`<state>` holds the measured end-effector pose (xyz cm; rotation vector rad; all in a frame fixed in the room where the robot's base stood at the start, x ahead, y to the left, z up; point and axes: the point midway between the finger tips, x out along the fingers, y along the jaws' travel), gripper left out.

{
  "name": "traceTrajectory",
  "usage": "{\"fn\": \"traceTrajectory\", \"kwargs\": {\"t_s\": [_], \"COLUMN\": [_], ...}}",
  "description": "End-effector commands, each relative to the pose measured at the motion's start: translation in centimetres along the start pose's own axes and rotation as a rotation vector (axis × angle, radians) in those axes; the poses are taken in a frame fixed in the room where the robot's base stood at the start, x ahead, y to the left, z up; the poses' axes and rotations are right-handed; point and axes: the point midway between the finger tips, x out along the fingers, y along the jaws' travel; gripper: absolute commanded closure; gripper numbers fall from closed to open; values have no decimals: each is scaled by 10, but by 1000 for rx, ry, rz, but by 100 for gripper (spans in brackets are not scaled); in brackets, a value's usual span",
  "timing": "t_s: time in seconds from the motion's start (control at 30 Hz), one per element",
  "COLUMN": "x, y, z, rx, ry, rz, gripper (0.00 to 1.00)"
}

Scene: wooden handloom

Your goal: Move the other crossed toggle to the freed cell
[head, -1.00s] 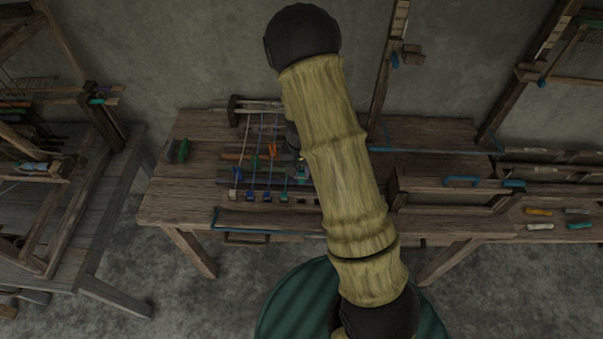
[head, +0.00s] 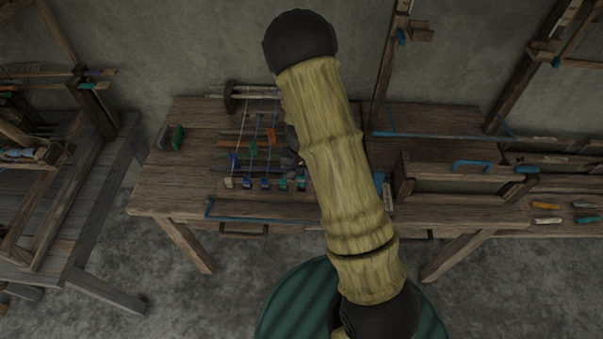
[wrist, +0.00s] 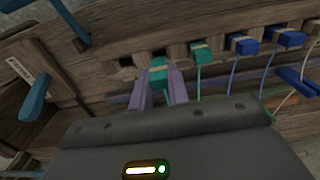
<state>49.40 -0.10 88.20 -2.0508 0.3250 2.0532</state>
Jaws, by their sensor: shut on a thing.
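My gripper (wrist: 160,88), with lavender fingers in the wrist view, is shut on a teal toggle (wrist: 158,75) with a pale band. The toggle is at the row of square cells in a wooden rail (wrist: 220,30), in front of a dark opening; I cannot tell whether it is seated. In the head view the row shows a pale toggle (head: 229,183), two blue ones (head: 256,183) and teal ones (head: 284,184). My arm hides the gripper there.
Cords run back from the toggles across the bench (head: 180,190). Blue (head: 234,160), green (head: 253,148) and orange (head: 270,136) pieces stand among the cords. A wooden frame (head: 440,185) stands to the right. A blue handle (wrist: 34,98) is at the wrist view's left.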

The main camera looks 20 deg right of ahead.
Motion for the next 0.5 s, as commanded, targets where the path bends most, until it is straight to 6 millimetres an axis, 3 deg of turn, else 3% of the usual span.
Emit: {"fn": "traceTrajectory", "kwargs": {"t_s": [0.5], "x": [10], "y": [0], "z": [0], "rx": [0], "ry": [0], "rz": [0], "gripper": [100]}}
